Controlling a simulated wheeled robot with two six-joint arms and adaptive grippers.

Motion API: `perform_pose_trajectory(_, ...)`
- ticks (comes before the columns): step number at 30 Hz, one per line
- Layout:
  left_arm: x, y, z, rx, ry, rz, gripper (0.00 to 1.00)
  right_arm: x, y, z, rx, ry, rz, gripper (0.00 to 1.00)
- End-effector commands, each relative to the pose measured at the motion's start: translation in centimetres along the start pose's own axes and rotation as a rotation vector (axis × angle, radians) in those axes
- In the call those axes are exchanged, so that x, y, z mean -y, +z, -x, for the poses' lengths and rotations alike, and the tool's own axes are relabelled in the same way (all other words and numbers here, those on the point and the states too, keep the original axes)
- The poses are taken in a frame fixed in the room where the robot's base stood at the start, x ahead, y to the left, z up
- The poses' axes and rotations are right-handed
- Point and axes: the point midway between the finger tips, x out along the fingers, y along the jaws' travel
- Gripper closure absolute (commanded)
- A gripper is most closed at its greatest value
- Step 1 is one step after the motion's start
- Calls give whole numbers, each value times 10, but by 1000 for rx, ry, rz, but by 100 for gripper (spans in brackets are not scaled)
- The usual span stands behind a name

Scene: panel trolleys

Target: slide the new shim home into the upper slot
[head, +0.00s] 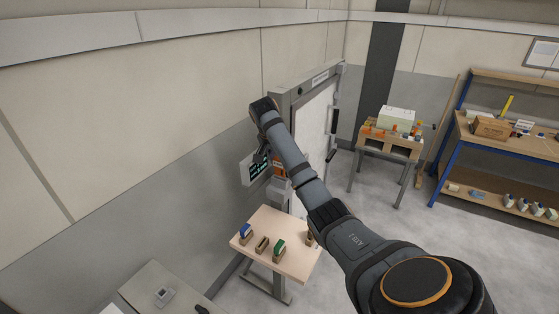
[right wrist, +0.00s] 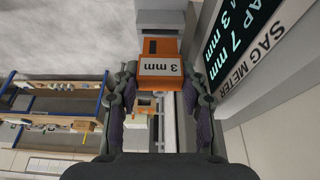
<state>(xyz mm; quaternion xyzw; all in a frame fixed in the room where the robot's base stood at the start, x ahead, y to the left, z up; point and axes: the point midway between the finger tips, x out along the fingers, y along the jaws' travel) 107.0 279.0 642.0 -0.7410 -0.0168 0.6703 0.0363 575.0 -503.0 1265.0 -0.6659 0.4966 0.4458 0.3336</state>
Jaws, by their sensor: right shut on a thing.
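My right gripper (right wrist: 160,78) is shut on an orange shim (right wrist: 160,66) marked "3 mm"; the label is upside down in the right wrist view. The shim's far end is at or close to a grey block (right wrist: 160,18); I cannot tell how far it is in, and the slot is not clearly visible. In the head view my right arm hides most of the gripper; an orange patch (head: 278,171) shows beside it, at the edge of the tall white panel (head: 312,122). My left gripper is not in view.
The sag meter (right wrist: 246,45) stands close beside the gripper, reading 7 mm and 3 mm; it also shows in the head view (head: 257,168). A small table (head: 262,222) below holds blue (head: 245,231) and green (head: 279,248) shims. A workbench (head: 510,140) stands at right.

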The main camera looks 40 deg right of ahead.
Motion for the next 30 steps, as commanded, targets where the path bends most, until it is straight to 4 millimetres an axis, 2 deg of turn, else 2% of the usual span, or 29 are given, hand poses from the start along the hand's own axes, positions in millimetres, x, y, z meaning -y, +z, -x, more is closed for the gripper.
perform_pose_trajectory(30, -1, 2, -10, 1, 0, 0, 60, 0, 9, -22, 0, 0, 0, 79)
